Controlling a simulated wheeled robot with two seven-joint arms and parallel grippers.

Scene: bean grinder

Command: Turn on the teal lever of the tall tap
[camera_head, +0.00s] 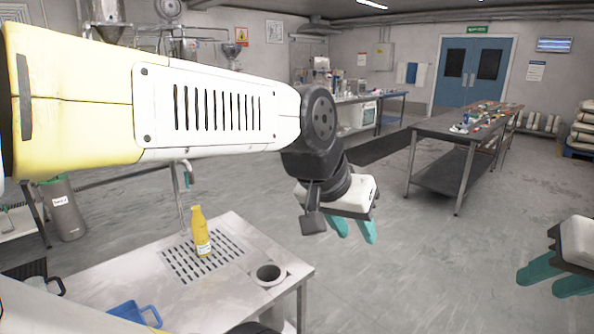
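The tall tap (181,205) is a thin grey upright pipe at the back of the metal worktop, left of the yellow bottle. Its upper part is partly hidden behind my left arm. A small teal piece at its top (187,179), which looks like the lever, shows just below the arm; its exact position is too small to tell. My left gripper (353,230) hangs right of the worktop, well away from the tap, with its teal fingers apart and nothing between them. My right gripper (554,279) is at the far right edge, fingers apart and empty.
A grey cylinder (66,212) stands at left. A long table (440,130) stands at back right. Open floor lies between.

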